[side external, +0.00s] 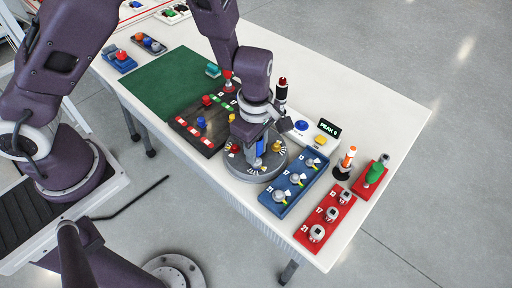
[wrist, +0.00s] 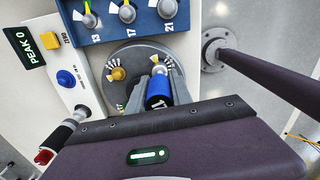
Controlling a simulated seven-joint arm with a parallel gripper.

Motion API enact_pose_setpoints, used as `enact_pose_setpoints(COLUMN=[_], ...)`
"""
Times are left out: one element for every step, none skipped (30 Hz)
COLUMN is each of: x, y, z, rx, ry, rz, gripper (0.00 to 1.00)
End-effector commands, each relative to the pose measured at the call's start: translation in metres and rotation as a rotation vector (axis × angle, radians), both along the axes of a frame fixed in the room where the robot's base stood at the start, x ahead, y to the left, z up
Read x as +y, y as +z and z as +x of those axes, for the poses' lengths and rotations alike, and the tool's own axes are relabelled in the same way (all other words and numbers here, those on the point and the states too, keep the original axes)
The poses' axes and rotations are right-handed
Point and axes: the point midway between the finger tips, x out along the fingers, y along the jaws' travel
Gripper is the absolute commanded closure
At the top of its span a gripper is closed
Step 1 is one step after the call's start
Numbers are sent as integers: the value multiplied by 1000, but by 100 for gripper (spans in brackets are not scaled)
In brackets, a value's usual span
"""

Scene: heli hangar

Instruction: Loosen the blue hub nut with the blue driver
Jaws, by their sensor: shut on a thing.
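My gripper (wrist: 160,80) is shut on the blue driver (wrist: 158,92), seen between the two fingers in the wrist view. In the side view the blue driver (side external: 261,146) shows as a blue patch at my gripper (side external: 258,150), over the round grey hub (side external: 250,176). The hub (wrist: 135,52) also shows in the wrist view, with a yellow nut (wrist: 118,73) left of the driver. A red nut (side external: 234,149) and a yellow nut (side external: 276,146) show in the side view. I cannot see the blue hub nut; the driver and fingers cover part of the hub.
A blue rack (side external: 277,209) numbered 13, 17, 21 stands close beside the hub. A display (side external: 328,130) reads PEAK 0. A dark board (side external: 190,143) with coloured pegs is left.

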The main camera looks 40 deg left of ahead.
Motion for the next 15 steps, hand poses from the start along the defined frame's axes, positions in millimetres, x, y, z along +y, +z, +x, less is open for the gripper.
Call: enact_pose_setpoints(x=[0,0,0,0,0,0,0,0,0,0,0,0,0,0,0], y=[0,0,0,0,0,0,0,0,0,0,0,0,1,2,3], z=[0,0,0,0,0,1,1,0,0,0,0,0,0,0,0], rx=[0,0,0,0,0,-1,-1,-1,-1,-1,-1,-1,-1,-1,-1], ry=[-1,-1,-3,-14,-34,-64,-73,-73,-73,-73,-73,-73,-73,-73,-74], rz=[0,0,0,0,0,0,0,0,0,0,0,0,0,0,0], gripper=[100,100,100,100,100,100,100,100,100,100,100,100,100,100,100])
